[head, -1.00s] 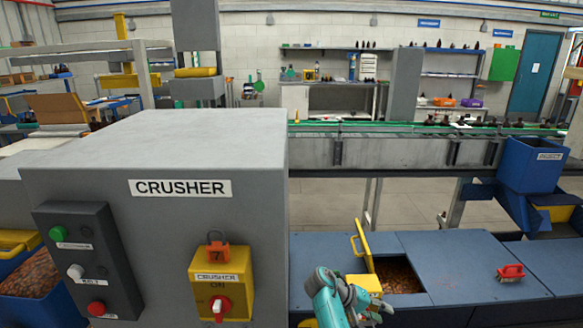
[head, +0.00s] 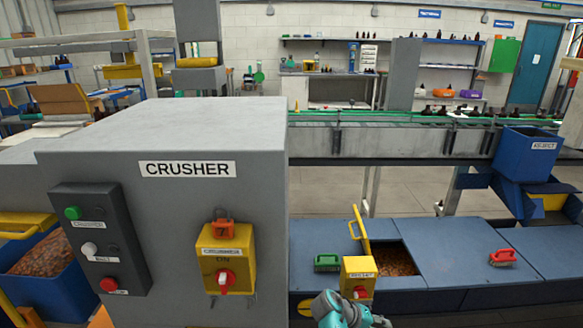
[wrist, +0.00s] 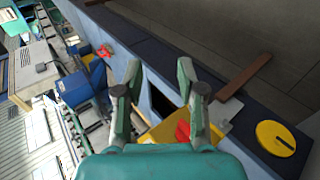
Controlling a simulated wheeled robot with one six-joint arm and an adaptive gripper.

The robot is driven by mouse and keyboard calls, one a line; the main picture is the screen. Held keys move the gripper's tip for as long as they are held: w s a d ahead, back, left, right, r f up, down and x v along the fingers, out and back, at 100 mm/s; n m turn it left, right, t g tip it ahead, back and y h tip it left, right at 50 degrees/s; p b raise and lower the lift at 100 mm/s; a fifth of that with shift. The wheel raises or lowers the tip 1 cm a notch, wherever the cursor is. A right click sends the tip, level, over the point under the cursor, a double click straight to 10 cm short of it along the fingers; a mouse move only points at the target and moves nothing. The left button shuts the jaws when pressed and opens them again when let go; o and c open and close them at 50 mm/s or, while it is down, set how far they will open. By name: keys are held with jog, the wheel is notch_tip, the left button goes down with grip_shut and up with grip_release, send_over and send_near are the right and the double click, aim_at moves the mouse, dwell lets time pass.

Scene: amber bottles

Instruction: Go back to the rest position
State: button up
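My gripper (wrist: 160,82) is open in the wrist view, its two fingers well apart with nothing held between them. In the head view only part of my teal arm shows at the bottom edge, and the fingers cannot be made out clearly. A yellow switch box (head: 358,280) with a red knob stands just above my arm in the head view. In the wrist view the yellow box (wrist: 160,131) lies below and between the fingers, partly hidden by the gripper body. I cannot tell its exact distance from the fingers.
The grey crusher (head: 160,130) fills the left. A blue reject bin (head: 527,155) stands at right.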

jog(key=s+a+f+n+t+y, duration=0.15)
jog(key=s+f+t+y, duration=0.25)
jog(key=s+f, duration=1.1)
jog(key=s+a+f+t+y, duration=0.1)
jog(key=s+a+t+y, duration=0.15)
jog(key=s, duration=1.35)
jog(key=s+a+r+t+y, duration=0.2)
jog(key=s+r, duration=0.8)
jog(key=s+a+r+t+y, duration=0.2)
jog(key=s+r+t, duration=0.1)
jog(key=s+r, duration=0.65)
jog(key=s+r+m+t, duration=0.2)
jog(key=s+r, duration=0.2)
jog(key=r, duration=0.9)
jog(key=shift+a+r, duration=0.15)
jog(key=shift+r, duration=0.25)
jog(key=shift+m, duration=0.25)
